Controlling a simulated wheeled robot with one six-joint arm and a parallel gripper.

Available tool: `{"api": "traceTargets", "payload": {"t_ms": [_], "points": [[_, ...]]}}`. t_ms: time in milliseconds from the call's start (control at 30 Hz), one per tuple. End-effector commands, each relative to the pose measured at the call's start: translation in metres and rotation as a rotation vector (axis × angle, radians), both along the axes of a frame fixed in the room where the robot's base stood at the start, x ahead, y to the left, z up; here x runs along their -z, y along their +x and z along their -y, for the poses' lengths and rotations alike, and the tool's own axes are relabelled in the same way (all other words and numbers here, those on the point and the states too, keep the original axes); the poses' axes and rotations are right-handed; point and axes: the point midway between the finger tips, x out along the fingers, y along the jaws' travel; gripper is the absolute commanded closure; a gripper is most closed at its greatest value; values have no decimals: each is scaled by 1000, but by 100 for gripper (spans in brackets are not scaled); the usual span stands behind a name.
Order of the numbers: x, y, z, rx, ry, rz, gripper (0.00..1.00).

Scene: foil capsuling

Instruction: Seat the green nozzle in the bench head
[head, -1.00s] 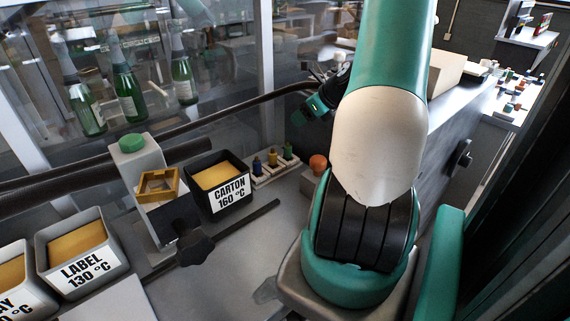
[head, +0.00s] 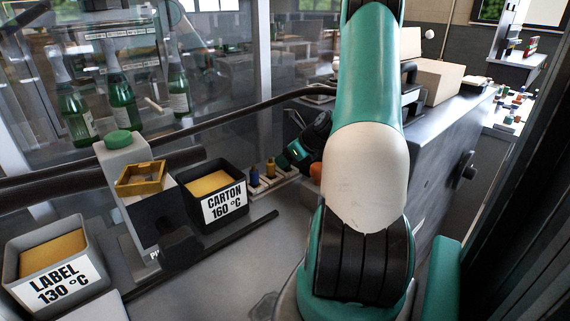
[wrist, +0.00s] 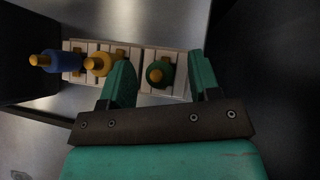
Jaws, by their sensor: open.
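In the head view my gripper (head: 292,154) is low at the rack's far end and hides the green nozzle. A grey bench unit (head: 128,158) with a green top knob (head: 124,138) and a yellow frame (head: 141,178) stands at the left; I cannot tell whether it is the bench head.
A blue nozzle (wrist: 50,60) and a yellow nozzle (wrist: 98,64) stand in the same rack. A CARTON bin (head: 225,207) and a LABEL bin (head: 62,275) hold yellow contents. An orange round thing (head: 316,172) is near my gripper. A dark rail crosses behind.

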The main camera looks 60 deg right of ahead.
Motion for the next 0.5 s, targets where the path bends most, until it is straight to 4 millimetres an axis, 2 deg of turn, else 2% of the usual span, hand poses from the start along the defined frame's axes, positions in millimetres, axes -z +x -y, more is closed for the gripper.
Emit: {"api": "traceTargets", "payload": {"t_ms": [100, 333, 500], "points": [[6, 7, 0, 0, 0, 0, 43], [7, 7, 0, -1, -1, 0, 46], [7, 8, -1, -1, -1, 0, 85]]}}
